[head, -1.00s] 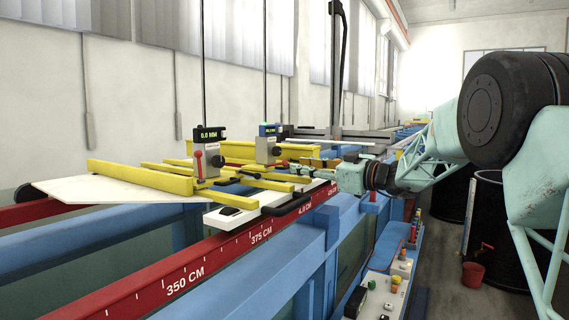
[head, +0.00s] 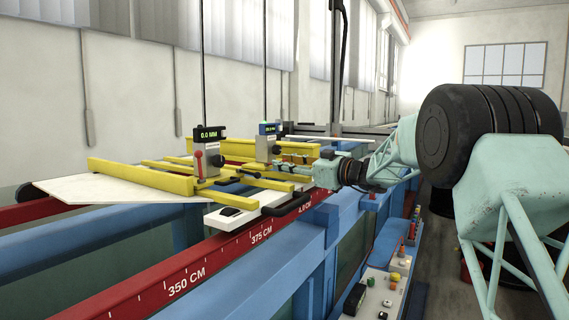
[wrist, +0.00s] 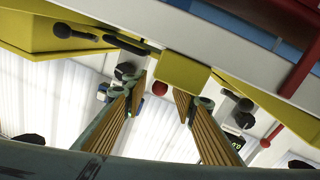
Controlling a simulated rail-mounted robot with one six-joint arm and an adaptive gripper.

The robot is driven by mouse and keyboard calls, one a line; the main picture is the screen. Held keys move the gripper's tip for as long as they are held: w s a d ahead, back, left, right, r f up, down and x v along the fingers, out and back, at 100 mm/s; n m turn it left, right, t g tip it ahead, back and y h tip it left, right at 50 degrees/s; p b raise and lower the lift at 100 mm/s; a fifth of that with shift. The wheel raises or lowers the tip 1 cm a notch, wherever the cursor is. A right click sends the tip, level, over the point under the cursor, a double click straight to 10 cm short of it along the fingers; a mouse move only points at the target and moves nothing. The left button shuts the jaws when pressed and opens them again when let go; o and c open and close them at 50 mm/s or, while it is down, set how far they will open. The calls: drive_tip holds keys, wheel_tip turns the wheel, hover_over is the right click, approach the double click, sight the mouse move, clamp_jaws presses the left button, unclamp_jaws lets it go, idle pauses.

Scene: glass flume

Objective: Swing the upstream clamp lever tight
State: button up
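The instrument carriage (head: 228,215) rides on the flume rails. Its nearer gauge (head: 207,160) has a lever with a red knob (head: 198,155). The farther gauge (head: 265,149) has a dark knob (head: 276,150). Low dark handles (head: 249,173) lie by the yellow bars. I cannot tell which of these is the upstream clamp lever. My gripper (head: 285,160) is at the carriage's right side, near the farther gauge. In the wrist view its two ribbed fingers (wrist: 160,92) are apart, with a yellow bar end (wrist: 183,70) beyond them. A black-knobbed lever (wrist: 64,31) is off to the left.
Yellow bars (head: 140,177) and a white plate (head: 95,190) lie across the flume. The red scale rail (head: 235,248) runs along the near side. A control panel (head: 385,290) is at lower right. A red-knobbed lever (wrist: 266,142) also shows in the wrist view.

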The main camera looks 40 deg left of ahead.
clamp_jaws()
